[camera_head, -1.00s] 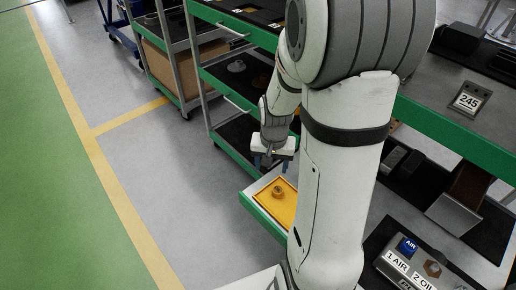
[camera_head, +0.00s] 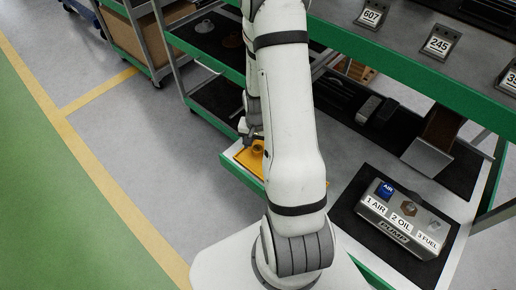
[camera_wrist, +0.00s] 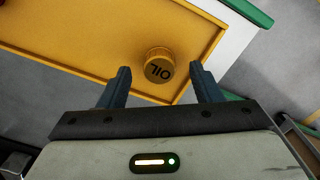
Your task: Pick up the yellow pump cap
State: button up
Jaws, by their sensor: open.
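The yellow pump cap (camera_wrist: 159,66) is a round cap marked OIL. In the wrist view it stands in a yellow tray (camera_wrist: 62,32), near the tray's edge. My gripper (camera_wrist: 163,84) is open, with one dark finger on each side of the cap's near side. The cap shows just beyond and between the fingertips, and I see no contact. In the head view the cap (camera_head: 257,147) sits in the tray beside my arm. My gripper there is mostly hidden behind my arm.
A pump block (camera_head: 404,219) labelled 1 AIR, 2 OIL, 3 FUEL stands on a dark mat at the right, with a blue AIR cap (camera_head: 386,189) on it. Green-edged shelves (camera_head: 410,66) rise behind. Open grey floor (camera_head: 150,150) lies left of the tray.

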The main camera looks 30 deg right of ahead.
jog(key=shift+f, duration=0.7)
jog(key=shift+c, duration=0.2)
jog(key=c, duration=1)
jog(key=shift+r, duration=0.1)
